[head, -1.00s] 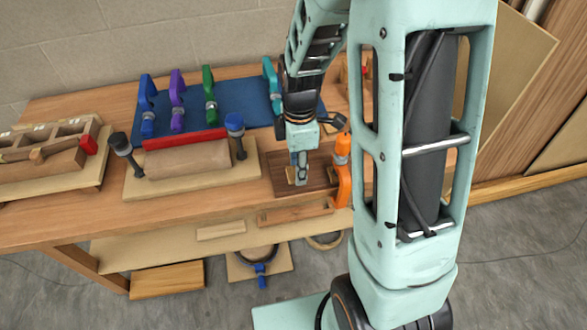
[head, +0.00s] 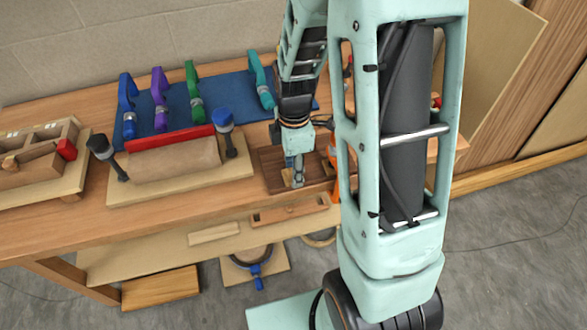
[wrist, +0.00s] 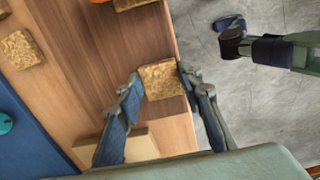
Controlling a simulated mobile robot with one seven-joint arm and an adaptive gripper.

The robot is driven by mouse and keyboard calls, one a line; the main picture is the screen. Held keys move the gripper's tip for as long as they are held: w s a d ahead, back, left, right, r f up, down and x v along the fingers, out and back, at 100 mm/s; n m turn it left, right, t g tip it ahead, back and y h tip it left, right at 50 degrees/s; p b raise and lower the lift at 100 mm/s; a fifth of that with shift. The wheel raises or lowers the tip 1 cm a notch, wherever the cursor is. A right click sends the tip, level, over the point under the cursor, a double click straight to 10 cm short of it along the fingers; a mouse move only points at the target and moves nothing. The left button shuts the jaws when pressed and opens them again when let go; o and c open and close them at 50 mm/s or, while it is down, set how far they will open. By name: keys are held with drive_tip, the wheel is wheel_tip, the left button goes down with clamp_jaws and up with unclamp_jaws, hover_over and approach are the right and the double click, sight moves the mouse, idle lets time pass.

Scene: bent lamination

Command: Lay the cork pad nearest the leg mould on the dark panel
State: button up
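My gripper (head: 296,180) is low over the dark brown wooden panel (head: 270,165) near the bench's front edge. In the wrist view its fingers (wrist: 160,76) stand on both sides of a square cork pad (wrist: 162,82) and appear to touch it. Its height above the wood is hard to tell.
An orange clamp (head: 333,165), partly behind my arm, stands at the panel's right. A blue mat (head: 215,95) with several coloured clamps lies behind. A wooden frame (head: 40,135) is at the left. The floor begins beyond the bench's front edge.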

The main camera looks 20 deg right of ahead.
drive_tip(key=o, duration=0.4)
drive_tip(key=shift+c, duration=0.2)
wheel_tip(320, 180, up, 12)
drive_tip(key=shift+r+p, duration=0.2)
drive_tip(key=shift+p, duration=0.2)
